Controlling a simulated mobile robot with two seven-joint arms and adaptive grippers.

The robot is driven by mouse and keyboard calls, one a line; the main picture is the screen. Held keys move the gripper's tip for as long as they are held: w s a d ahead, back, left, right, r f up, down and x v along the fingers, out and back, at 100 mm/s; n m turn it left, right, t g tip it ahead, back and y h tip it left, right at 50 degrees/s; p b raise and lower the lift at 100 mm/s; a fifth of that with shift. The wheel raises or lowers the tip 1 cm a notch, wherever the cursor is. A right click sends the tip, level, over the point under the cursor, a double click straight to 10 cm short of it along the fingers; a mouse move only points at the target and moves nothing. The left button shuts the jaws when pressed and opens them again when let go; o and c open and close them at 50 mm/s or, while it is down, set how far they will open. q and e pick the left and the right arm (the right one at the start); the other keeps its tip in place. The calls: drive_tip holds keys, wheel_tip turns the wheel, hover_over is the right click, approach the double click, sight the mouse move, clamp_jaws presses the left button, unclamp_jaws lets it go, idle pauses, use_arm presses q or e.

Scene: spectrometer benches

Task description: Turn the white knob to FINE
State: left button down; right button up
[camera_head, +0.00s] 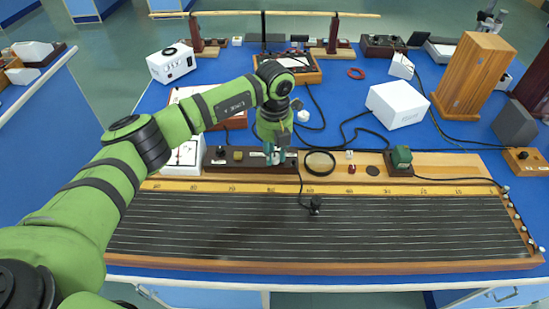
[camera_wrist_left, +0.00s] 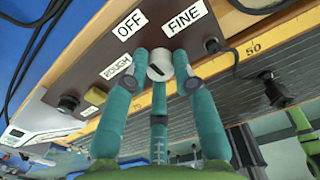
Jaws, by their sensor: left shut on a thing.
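The white knob (camera_wrist_left: 161,63) sits on a brown panel (camera_wrist_left: 92,55) in the left wrist view. The labels OFF (camera_wrist_left: 130,25), FINE (camera_wrist_left: 185,17) and ROUGH (camera_wrist_left: 117,67) are around it. A short dark mark shows on the knob's face; I cannot tell for sure which label it points to. My left gripper (camera_wrist_left: 161,66) is shut on the knob, with teal fingers on both sides and another below. In the head view my left gripper (camera_head: 274,156) reaches down onto the brown panel (camera_head: 233,166) and hides the knob. My right gripper is not in view.
The long strung board (camera_head: 320,232) lies in front of the panel. A magnifier ring (camera_head: 320,163) and a green-topped part (camera_head: 401,156) stand to its right. A white box (camera_head: 397,104) and a wooden box (camera_head: 473,75) are behind. Black cables cross the blue bench.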

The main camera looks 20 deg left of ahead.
use_arm(q)
drive_tip(key=m+b, duration=0.4)
drive_tip(key=m, duration=0.2)
drive_tip(key=shift+w+b, duration=0.15)
drive_tip(key=shift+b, duration=0.25)
drive_tip(key=m+b, duration=0.2)
drive_tip(key=m, duration=0.1)
drive_tip(key=shift+m, duration=0.4)
drive_tip(key=shift+r+m+b, duration=0.15)
drive_tip(key=shift+m+b, duration=0.5)
drive_tip(key=shift+m, duration=0.75)
drive_tip(key=shift+d, duration=0.1)
drive_tip(key=c, duration=1)
unclamp_jaws()
